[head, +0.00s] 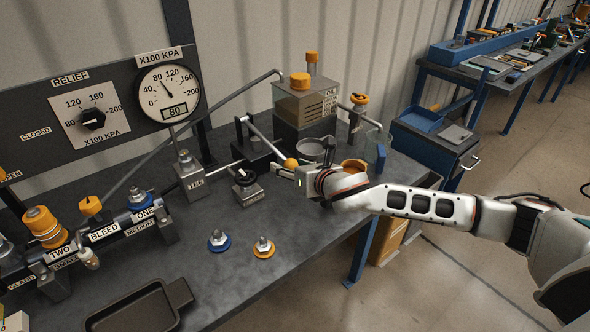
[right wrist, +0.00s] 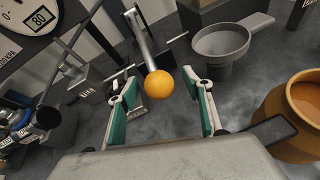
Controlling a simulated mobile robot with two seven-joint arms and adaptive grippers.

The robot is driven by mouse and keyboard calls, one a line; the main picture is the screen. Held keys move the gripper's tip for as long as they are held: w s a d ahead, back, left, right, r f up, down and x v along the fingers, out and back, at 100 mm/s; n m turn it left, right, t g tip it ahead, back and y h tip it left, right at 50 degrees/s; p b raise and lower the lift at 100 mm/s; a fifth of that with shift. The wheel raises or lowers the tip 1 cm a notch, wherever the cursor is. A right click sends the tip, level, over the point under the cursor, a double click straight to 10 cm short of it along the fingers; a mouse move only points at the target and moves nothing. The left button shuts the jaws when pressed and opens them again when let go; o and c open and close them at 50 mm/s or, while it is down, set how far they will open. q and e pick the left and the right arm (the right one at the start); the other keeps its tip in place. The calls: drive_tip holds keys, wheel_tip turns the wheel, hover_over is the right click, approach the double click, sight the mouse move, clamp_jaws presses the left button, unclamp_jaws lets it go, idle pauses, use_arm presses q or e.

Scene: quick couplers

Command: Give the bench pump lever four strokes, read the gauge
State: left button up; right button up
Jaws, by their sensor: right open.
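The pump lever (head: 265,138) is a grey rod that slants down from a dark block to an orange ball knob (head: 290,163). My right gripper (head: 283,170) is open at the knob. In the right wrist view the knob (right wrist: 159,83) shows between the two green-padded fingertips (right wrist: 166,85), with a gap on each side. Whether it is fully between them in depth I cannot tell. The round gauge (head: 169,92), marked X100 KPA, has its needle near 80, and its small display (head: 174,112) reads 80. My left gripper does not show.
A tank with orange caps (head: 305,100) stands behind the lever. A grey pan (right wrist: 220,43) and an orange pot (right wrist: 295,110) are close to the right gripper. The relief dial (head: 92,119) is on the panel. A dark tray (head: 140,308) lies in front.

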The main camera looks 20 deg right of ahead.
drive_tip(key=p+v, duration=0.2)
drive_tip(key=v, duration=0.5)
idle(0.6)
